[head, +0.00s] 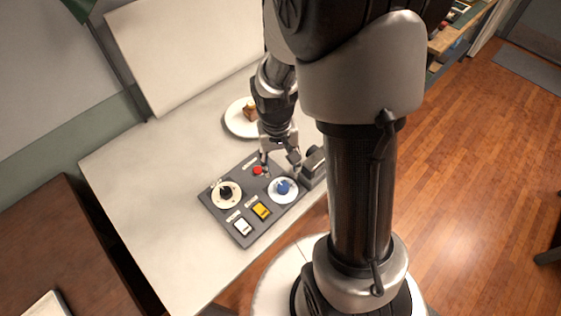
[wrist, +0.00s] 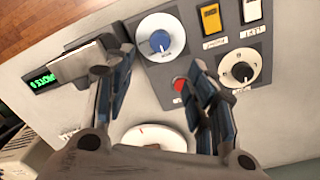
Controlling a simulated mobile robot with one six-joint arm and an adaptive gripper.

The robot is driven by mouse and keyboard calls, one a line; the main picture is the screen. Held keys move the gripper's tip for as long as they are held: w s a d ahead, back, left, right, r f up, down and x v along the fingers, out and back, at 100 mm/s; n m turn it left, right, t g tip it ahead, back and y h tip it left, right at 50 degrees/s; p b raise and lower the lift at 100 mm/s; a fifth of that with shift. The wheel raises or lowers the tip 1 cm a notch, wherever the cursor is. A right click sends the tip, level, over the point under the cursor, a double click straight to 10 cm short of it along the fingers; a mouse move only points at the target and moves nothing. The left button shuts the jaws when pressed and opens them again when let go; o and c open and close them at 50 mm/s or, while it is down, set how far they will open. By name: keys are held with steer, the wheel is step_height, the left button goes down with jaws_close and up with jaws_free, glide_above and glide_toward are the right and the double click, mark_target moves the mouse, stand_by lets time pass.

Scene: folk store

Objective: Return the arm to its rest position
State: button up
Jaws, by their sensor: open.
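My gripper (head: 279,158) is over the far edge of a dark grey control panel (head: 234,213) on a white table. In the wrist view my gripper (wrist: 160,70) has its two fingers spread wide, with nothing between them. The panel carries a red button (head: 258,170), a blue knob (head: 283,187) on a white dial, a black knob (head: 226,192) on a cream dial, and a yellow switch (head: 262,210) beside a white switch (head: 242,226). The red button (wrist: 180,84) shows close beside the right finger in the wrist view. I cannot tell whether the finger touches it.
The white table (head: 150,215) is clear on the left. A brown table (head: 60,245) stands further left.

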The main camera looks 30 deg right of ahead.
steer(key=s+a+r+n+t+b, duration=0.1)
steer(key=s+a+r, duration=0.3)
steer(key=r, duration=0.5)
steer(key=s+a+r+n+t+b, duration=0.1)
steer(key=s+a+r+n+t, duration=0.1)
steer(key=s+r, duration=0.7)
steer(key=shift+a+r+n+t+y+b, duration=0.2)
steer(key=shift+a+n+t+y+b, duration=0.15)
steer(key=shift+a+t, duration=0.6)
